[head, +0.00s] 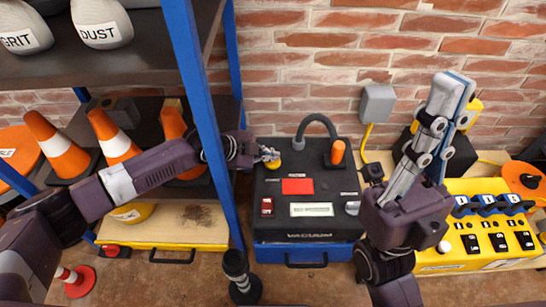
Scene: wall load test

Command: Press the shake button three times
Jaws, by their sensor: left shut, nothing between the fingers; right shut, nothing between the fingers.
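The black vacuum unit (340,228) stands on a blue base in the middle, its front marked VACUUM. On its top are a yellow round part (272,164), a red rectangle (297,186), a red switch (267,207), a pale plate (312,209) and an orange knob (338,152). Their small labels are too small to read, so I cannot tell which control is the shake button. My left gripper (270,154) is shut and empty at the yellow part; I cannot tell if they touch. My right gripper (453,92) is shut, empty and raised at the right.
A blue-post shelf (208,120) with bags marked GRIT and DUST and orange cones (56,145) stands at the left, around my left arm. A yellow panel (470,262) with blue and black switches is at the right. A brick wall (330,60) closes the back.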

